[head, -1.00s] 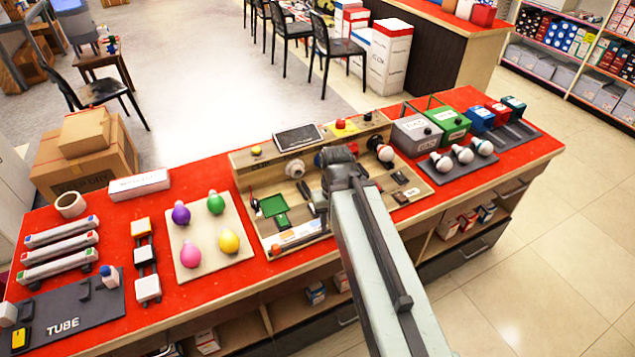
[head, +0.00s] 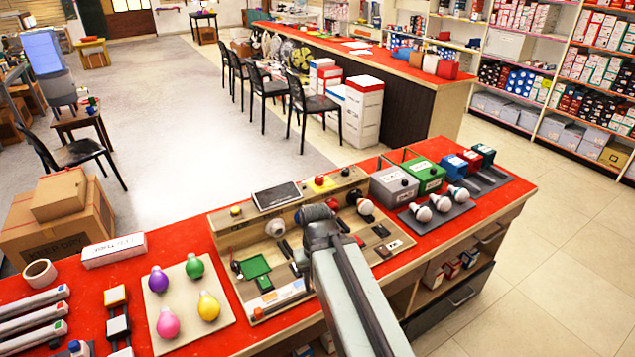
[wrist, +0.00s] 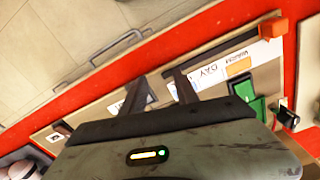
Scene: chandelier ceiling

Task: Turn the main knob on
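A wooden test board (head: 225,221) stands on the red counter, with several switches and round fittings. A white round fitting (head: 275,229) sits on its left side. A dark round fitting with a light base (head: 364,206) sits right of my arm's end. I cannot tell which is the main knob, or its setting. My gripper shows in the wrist view (wrist: 160,82), its two dark fingers apart with nothing between them. It is over the board's middle, covering part of it in the head view. In the wrist view, white labels (wrist: 210,72) and a green part (wrist: 250,97) lie near the fingers.
Coloured bulbs on a pale board (head: 180,338) lie left of the test board. Grey and green boxes (head: 395,187) and white bulbs (head: 424,214) stand to its right. Cartons (head: 60,228) and black chairs (head: 318,108) stand behind the counter.

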